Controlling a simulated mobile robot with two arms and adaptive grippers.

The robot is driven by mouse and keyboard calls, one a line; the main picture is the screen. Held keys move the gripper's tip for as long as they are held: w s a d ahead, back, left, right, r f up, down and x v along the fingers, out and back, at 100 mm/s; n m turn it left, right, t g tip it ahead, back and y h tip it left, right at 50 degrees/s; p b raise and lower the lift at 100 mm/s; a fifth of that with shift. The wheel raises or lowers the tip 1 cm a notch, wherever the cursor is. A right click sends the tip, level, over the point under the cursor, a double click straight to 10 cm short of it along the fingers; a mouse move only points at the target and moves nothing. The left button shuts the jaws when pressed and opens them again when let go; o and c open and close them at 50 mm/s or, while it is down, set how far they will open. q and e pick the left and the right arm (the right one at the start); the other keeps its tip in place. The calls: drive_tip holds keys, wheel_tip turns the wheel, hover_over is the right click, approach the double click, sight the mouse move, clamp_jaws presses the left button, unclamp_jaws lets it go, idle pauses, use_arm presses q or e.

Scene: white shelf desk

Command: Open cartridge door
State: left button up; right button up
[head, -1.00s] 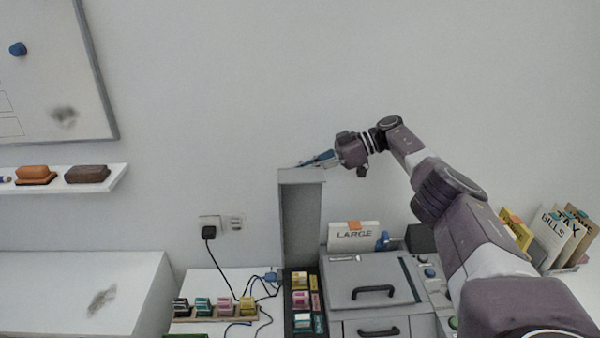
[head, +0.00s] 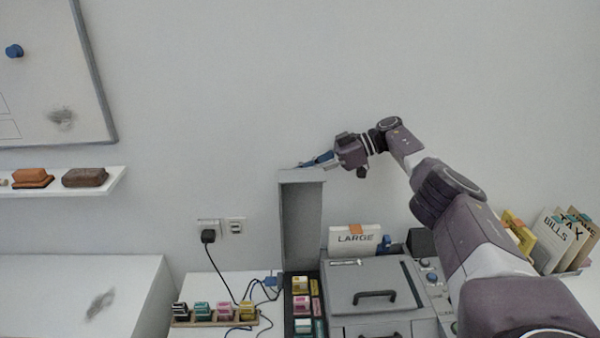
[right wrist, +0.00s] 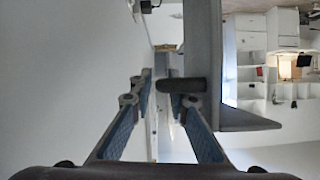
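The grey cartridge door (head: 302,225) stands upright in the head view, raised beside the grey printer (head: 372,285). Below it, the open bay (head: 289,312) shows several coloured cartridges (head: 301,286). My right gripper (head: 312,162) is at the door's top edge. In the right wrist view, the door (right wrist: 203,55) runs down from the top, right of centre. A dark rounded piece (right wrist: 181,86) lies at the right fingertip. My right gripper (right wrist: 160,88) has its blue-padded fingers apart, with a gap between the tips. Exact contact is unclear. My left gripper is out of view.
A rack of coloured cartridges (head: 214,318) and cables stand left of the bay. A LARGE box (head: 354,240) stands behind the printer. Folders (head: 553,240) stand at right. A wall shelf (head: 104,185) is at left. The wall above the door is clear.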

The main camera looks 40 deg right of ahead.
drive_tip(key=shift+s+f, duration=0.1)
drive_tip(key=shift+f, duration=0.25)
wheel_tip(320, 180, up, 11)
drive_tip(key=shift+f, duration=0.2)
idle(0.4)
